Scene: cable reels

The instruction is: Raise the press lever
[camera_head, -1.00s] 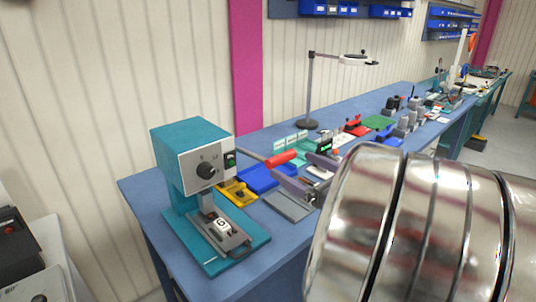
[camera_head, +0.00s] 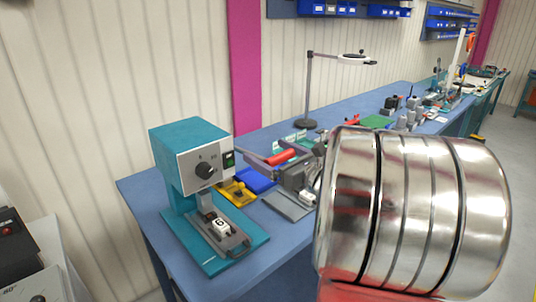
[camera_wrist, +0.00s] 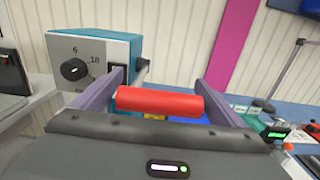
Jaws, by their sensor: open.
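The teal press (camera_head: 190,160) stands at the near left end of the blue bench, with a dial on its grey face. Its lever ends in a red cylindrical handle (camera_head: 281,157), to the right of the press head. In the wrist view the red handle (camera_wrist: 160,102) lies crosswise, spanning the gap between my two purple-grey fingers. My gripper (camera_head: 262,150) is open, with its fingers reaching past the handle toward the press. It also shows in the wrist view (camera_wrist: 160,77). I cannot tell whether either finger touches the handle. Most of the lever rod is hidden.
A yellow fixture (camera_head: 236,191) and a blue tray (camera_head: 257,180) lie right of the press. A lamp (camera_head: 309,90) and several small items stand farther along the bench. My shiny arm covers the lower right. A grey machine (camera_head: 30,255) stands at the left edge.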

